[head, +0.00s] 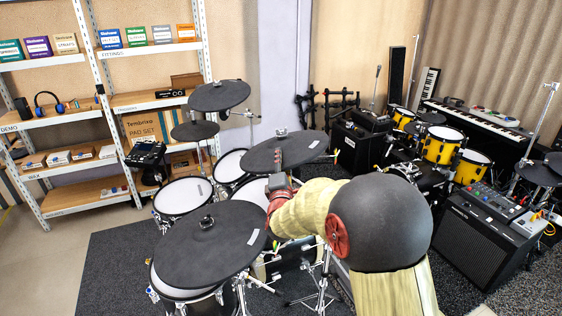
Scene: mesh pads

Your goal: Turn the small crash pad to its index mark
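Several round black cymbal pads stand around the electronic drum kit. The smallest-looking one (195,130) is at the back left, below a larger pad (219,95). Another pad (305,150) is at the middle right, and the largest-looking one (190,250) is in front. I cannot tell for certain which is the small crash pad, and no index mark can be made out. My gripper (277,172) is at the near edge of the middle-right pad, seen from behind. Its fingers are too small and partly hidden to show whether they are open or touch the pad.
White drum pads (183,195) and chrome stands crowd below the cymbals. Shelves (60,115) stand at the left. A yellow drum kit (443,145), a keyboard (475,118) and an amplifier (480,240) are at the right. Bare floor (60,250) lies at the front left.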

